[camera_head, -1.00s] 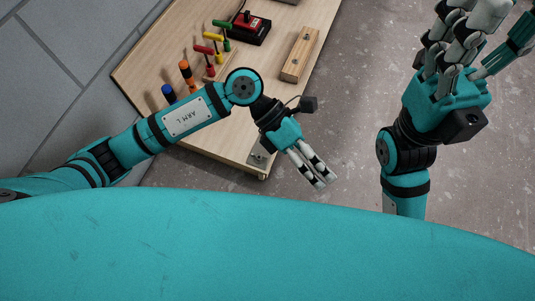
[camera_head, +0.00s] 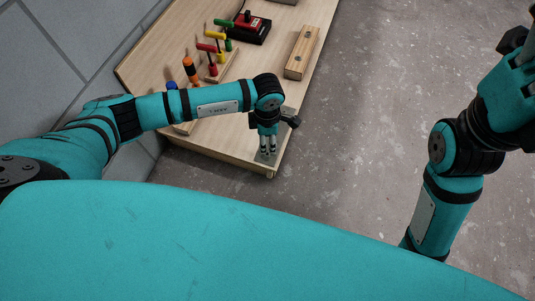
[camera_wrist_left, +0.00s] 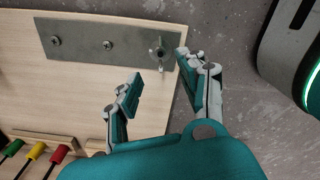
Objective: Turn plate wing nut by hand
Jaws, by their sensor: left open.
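A grey metal plate (camera_wrist_left: 82,43) lies flat on the wooden bench top, along its edge in the left wrist view. The wing nut (camera_wrist_left: 158,53) stands on the plate's right end. My left gripper (camera_wrist_left: 160,88) is open and empty, its fingers spread in front of the wing nut with a gap; I cannot tell its height.
Two screw heads (camera_wrist_left: 107,45) sit on the plate. A wooden rack (camera_head: 232,68) holds several coloured-handled tools under and behind my left arm. A wooden block (camera_head: 301,53) and a red-and-black device (camera_head: 250,28) lie farther back. Bare floor (camera_head: 360,130) is beyond the bench edge.

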